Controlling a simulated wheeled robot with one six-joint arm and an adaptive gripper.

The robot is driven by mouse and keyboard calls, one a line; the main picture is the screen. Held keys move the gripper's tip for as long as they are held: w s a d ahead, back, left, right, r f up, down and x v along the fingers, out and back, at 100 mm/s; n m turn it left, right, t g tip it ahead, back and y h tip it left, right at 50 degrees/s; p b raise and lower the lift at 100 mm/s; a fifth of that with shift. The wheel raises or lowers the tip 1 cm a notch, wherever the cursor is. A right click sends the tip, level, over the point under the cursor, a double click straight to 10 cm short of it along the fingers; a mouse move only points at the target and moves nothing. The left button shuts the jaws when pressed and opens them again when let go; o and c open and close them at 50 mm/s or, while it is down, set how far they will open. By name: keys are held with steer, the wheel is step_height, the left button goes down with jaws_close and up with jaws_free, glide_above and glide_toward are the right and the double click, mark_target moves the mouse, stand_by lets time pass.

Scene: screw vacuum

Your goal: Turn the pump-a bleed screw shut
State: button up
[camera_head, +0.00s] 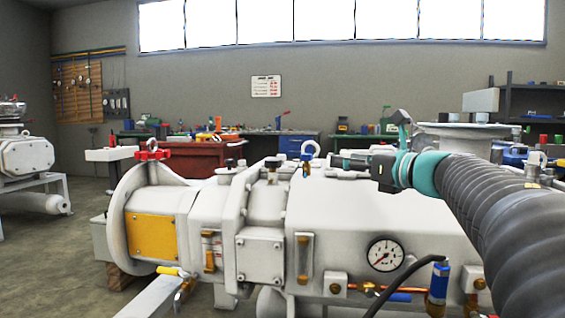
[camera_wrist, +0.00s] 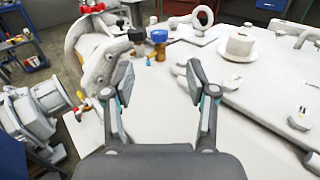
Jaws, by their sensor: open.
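The large white pump (camera_head: 350,225) fills the middle of the head view. No label tells which fitting is the pump-a bleed screw. A small blue fitting (camera_head: 306,158) stands on the pump's top near a lifting ring (camera_head: 311,147). The fingers are spread and hold nothing. In the head view my gripper (camera_head: 342,160) is above the pump's top, right of the blue fitting; its fingertips are hard to make out.
A red handwheel (camera_head: 152,152) stands on the pump's left end. A lifting ring (camera_wrist: 205,16) and a round cap (camera_wrist: 238,46) rise from the top in the wrist view. A gauge (camera_head: 386,254) and a black hose (camera_head: 408,280) are on the front. Workbenches stand behind.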

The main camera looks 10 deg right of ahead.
mark_target(311, 155)
steer(key=x, duration=1.3)
steer(key=shift+w+a+p, duration=0.2)
steer(key=shift+w+p, duration=0.05)
steer(key=shift+p, duration=0.05)
jaws_close()
